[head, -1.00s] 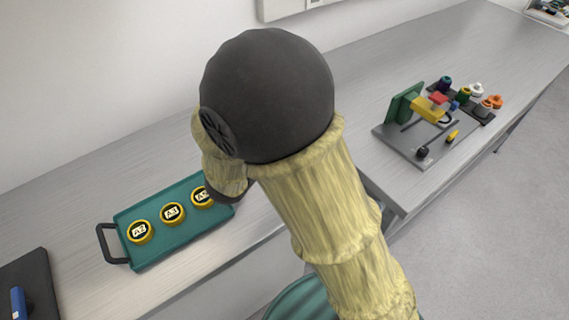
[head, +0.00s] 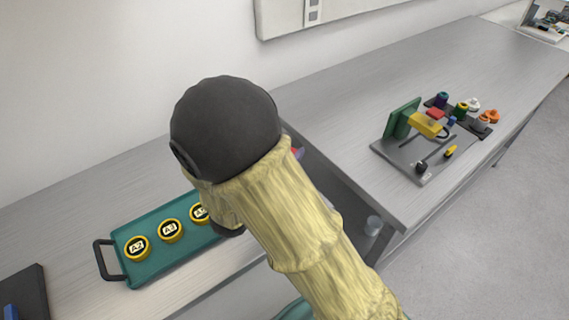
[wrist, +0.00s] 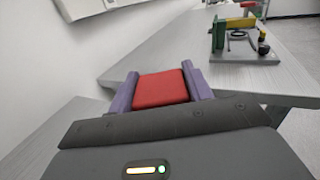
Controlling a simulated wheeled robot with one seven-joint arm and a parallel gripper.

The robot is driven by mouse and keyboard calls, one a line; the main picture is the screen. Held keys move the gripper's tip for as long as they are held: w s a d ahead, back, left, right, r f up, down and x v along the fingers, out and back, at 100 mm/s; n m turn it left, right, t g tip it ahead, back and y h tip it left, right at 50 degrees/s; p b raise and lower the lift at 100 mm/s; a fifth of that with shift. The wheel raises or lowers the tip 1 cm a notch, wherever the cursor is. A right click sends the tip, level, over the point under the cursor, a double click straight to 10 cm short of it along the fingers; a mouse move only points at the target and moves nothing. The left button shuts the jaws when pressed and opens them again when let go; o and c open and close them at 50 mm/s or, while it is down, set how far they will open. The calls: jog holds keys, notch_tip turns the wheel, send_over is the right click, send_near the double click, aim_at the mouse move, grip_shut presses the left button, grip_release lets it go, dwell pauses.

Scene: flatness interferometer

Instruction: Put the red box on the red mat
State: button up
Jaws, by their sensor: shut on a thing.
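The red box (wrist: 160,90) is in the wrist view, held between the two purple fingers of my gripper (wrist: 160,71). The fingers press on its left and right sides. In the head view my arm covers most of the gripper. Only a small bit of red and purple shows past the arm, near the gap between the tables. I cannot make out a red mat in either view.
A green tray (head: 133,276) with yellow-rimmed round pieces lies on the left table. The right table (head: 370,130) has a wide bare area. On it stands a grey-based instrument (head: 404,161) with a green plate, beside several coloured knobs. A gap separates the tables.

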jog(key=shift+f, duration=2.05)
jog(key=shift+f, duration=0.15)
jog(key=o, duration=1.1)
jog(key=shift+c, duration=0.2)
jog(key=shift+s+a, duration=0.1)
jog(key=shift+s, duration=0.05)
jog(key=b+v, duration=0.1)
jog(key=v, duration=1)
jog(key=shift+s+a+b, duration=0.2)
jog(key=shift+s+b, duration=0.1)
jog(key=shift+b, duration=0.05)
